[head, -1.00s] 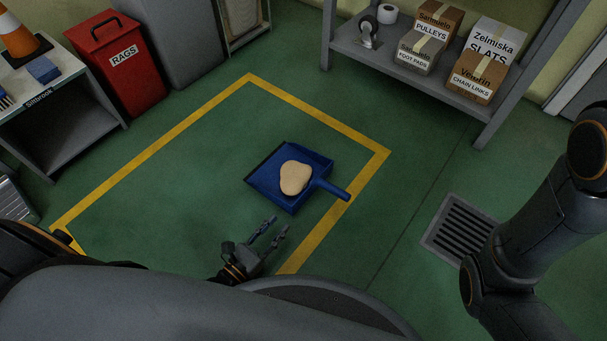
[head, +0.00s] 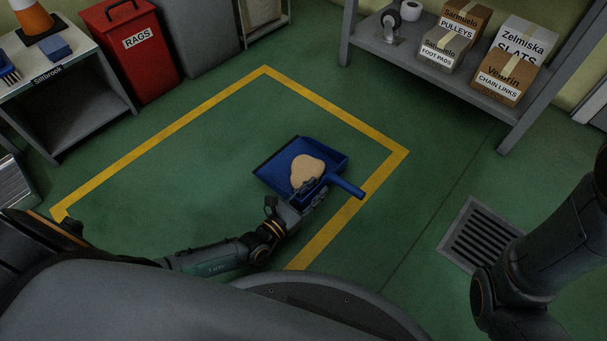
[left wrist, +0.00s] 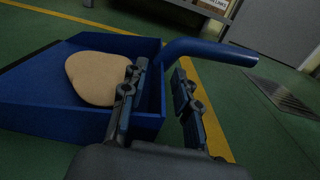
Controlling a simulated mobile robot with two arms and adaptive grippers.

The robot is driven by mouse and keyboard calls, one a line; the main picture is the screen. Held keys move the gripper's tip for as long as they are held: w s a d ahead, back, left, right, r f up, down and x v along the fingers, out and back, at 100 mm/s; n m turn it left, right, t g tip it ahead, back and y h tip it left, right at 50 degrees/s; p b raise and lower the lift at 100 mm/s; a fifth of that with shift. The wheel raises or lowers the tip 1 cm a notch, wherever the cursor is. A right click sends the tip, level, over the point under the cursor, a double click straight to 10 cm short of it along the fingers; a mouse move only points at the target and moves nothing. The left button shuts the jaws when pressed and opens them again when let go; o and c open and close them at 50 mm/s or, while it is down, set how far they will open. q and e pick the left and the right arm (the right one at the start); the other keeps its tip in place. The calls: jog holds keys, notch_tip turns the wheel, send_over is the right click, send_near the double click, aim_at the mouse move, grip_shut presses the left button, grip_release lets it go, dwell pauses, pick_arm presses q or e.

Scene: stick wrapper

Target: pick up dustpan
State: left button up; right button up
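The blue dustpan (head: 273,168) lies on the green floor inside the yellow taped outline, its handle (head: 346,187) pointing to the lower right over the tape. A flat tan rounded piece (head: 307,170) lies in its pan. My left gripper (head: 314,190) is at the pan's near side, close to the handle's base. In the left wrist view the left gripper (left wrist: 158,92) has its fingers apart, with the dustpan's side wall (left wrist: 152,110) by the left finger and the handle (left wrist: 210,50) beyond the fingertips. I cannot tell if a finger touches the wall. My right gripper is out of view.
A floor grate (head: 480,235) lies to the right. A grey shelf (head: 420,65) with boxes stands at the back right. A red rags bin (head: 135,50) and a workbench (head: 70,110) stand at the left. The floor around the dustpan is clear.

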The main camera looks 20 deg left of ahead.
pick_arm(q)
jog(key=shift+w+d, duration=0.2)
jog(key=shift+w, duration=0.3)
grip_shut()
jog(key=shift+r, duration=0.1)
